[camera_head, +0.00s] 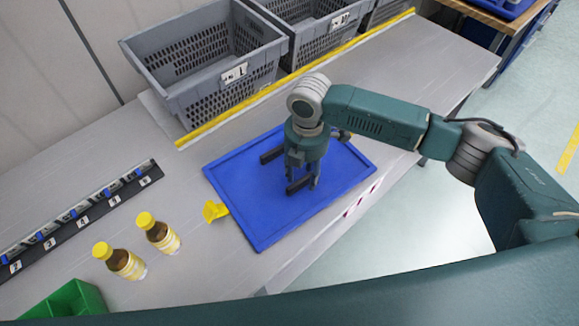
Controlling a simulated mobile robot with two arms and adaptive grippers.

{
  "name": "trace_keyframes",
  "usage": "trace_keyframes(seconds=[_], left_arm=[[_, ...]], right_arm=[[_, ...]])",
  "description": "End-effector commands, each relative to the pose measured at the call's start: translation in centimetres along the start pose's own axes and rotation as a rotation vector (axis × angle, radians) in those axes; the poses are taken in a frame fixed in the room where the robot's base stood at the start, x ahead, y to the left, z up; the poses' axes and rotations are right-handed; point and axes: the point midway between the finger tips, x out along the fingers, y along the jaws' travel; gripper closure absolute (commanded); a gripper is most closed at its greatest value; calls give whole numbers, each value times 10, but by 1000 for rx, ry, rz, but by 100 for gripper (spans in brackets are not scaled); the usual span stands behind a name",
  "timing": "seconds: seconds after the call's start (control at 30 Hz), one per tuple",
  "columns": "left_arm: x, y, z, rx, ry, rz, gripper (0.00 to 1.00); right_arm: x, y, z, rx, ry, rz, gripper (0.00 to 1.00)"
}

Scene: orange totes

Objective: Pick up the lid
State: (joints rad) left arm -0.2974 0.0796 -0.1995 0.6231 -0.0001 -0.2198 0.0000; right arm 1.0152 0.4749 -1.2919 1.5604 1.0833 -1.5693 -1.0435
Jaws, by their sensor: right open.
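A flat blue lid (255,228) with a raised rim lies on the grey table, slightly right of the middle of the head view. My right gripper (285,171) is over the lid, its two dark fingers spread apart with nothing between them. I cannot tell whether the fingertips touch the lid. My right gripper and wrist hide part of the lid's middle and far right side. A yellow piece (215,210) is at the lid's left edge. My left gripper is not in view.
Grey crates (205,65) stand along the back behind a yellow strip (300,72). Two yellow-capped bottles (120,262) (160,234) stand to the left. A dark labelled rail (85,213) and a green bin (70,302) are further left. The table's front edge is close to the lid.

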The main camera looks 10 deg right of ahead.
Motion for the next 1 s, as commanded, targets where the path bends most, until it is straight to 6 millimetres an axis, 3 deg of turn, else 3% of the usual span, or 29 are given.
trace_keyframes(seconds=[0.13, 0.37, 0.6, 1.0], left_arm=[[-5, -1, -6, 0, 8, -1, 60], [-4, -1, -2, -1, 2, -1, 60], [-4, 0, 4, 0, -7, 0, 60], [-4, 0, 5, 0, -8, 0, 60]], right_arm=[[14, -1, 0, 0, -1, 0, 57], [17, 0, 0, 0, -1, 2, 57], [16, 0, 0, 0, -1, 2, 100], [12, 1, 0, 0, -1, 5, 100]])
